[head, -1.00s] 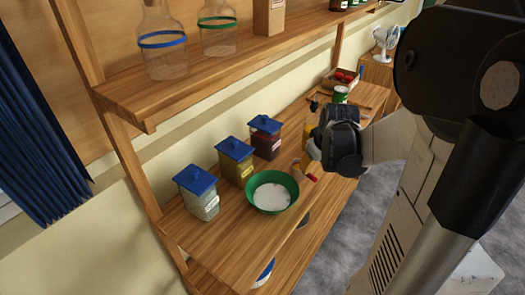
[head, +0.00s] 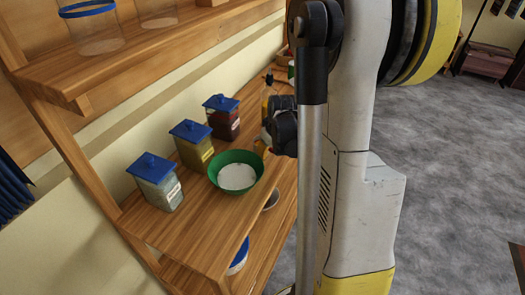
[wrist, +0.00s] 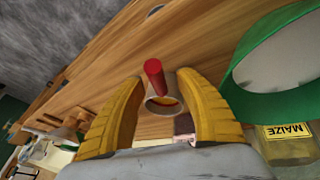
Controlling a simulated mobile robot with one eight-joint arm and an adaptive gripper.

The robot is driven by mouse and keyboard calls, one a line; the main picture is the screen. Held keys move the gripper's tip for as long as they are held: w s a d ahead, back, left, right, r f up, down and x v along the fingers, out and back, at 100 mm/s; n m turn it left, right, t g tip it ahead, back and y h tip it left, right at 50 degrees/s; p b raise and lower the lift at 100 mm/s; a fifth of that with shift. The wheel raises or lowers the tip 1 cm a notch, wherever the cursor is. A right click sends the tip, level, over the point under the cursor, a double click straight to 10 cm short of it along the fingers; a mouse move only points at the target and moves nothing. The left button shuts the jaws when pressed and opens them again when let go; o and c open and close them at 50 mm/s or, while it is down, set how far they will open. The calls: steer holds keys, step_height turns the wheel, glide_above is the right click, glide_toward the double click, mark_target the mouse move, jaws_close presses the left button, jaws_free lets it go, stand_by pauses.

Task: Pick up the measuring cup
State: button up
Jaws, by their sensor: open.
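The measuring cup (wrist: 162,103) is a small round cup with a red handle, lying on the wooden shelf in the wrist view. Its opening shows between the two yellow fingers of my gripper (wrist: 158,115), with the red handle pointing away from the palm. My gripper is open, one finger on each side of the cup. I cannot tell whether either finger touches it. In the head view my gripper (head: 265,142) is just right of and behind the green bowl, and the cup is hidden there.
The green bowl (head: 212,174) with white contents stands close by; it also shows in the wrist view (wrist: 262,102). Several blue-lidded jars (head: 191,146) line the shelf behind it. An upper shelf (head: 150,52) holds glass bottles. Open grey floor (head: 440,170) lies to the right.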

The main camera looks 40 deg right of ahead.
jaws_close()
steer(key=shift+r, duration=0.2)
